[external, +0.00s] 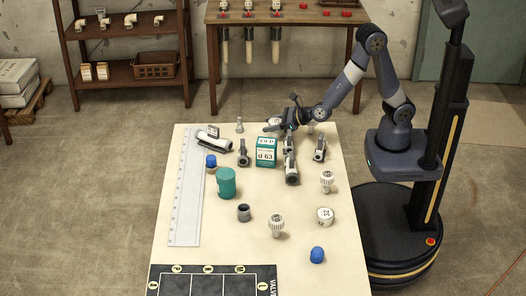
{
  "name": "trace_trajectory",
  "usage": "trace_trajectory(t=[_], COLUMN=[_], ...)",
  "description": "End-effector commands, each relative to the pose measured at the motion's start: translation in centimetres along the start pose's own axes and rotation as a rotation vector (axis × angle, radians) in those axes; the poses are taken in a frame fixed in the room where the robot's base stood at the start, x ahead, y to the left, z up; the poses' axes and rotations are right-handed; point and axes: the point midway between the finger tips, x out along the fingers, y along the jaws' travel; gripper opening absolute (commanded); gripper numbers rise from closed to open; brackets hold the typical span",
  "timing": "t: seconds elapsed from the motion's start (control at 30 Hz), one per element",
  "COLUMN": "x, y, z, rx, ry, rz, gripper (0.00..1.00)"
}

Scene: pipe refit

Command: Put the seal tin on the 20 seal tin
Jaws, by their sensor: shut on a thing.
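My gripper (274,126) is over the far part of the pale table, above and behind the teal box. It is shut on a small whitish thing, which looks like the seal tin (275,121); the fingers and wrist hide much of it. A round white tin (325,217) with a dark marking on its top stands at the right side of the table, well apart from my gripper. Its marking is too small to read surely, so I cannot tell if it is the 20 seal tin. Nothing lies on its top.
A teal box (265,152), grey valves (292,172), a teal cylinder (226,184), a dark ring (244,213), white ribbed fittings (276,225) and a blue-capped piece (317,255) stand about the table. A long ruler (187,190) lies left. A black marked tray (213,269) is at the near edge.

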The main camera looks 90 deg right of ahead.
Motion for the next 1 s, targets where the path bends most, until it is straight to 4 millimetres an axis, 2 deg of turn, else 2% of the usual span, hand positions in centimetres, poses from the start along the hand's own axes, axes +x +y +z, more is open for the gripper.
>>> trace_trajectory(t=[0.07,0.1,0.37,0.77,1.0], x=[0.1,0.1,0.1,-0.3,-4.8], y=[0.0,0.0,0.0,0.0,0.1], z=[-0.3,-0.3,-0.2,0.3,0.2], rx=[0.0,0.0,0.0,0.0,0.0], ry=[-0.001,0.0,0.0,0.0,-0.002], rz=[0.0,0.0,0.0,0.001,0.003], gripper=[0.28,0.51,0.72,0.72,0.72])
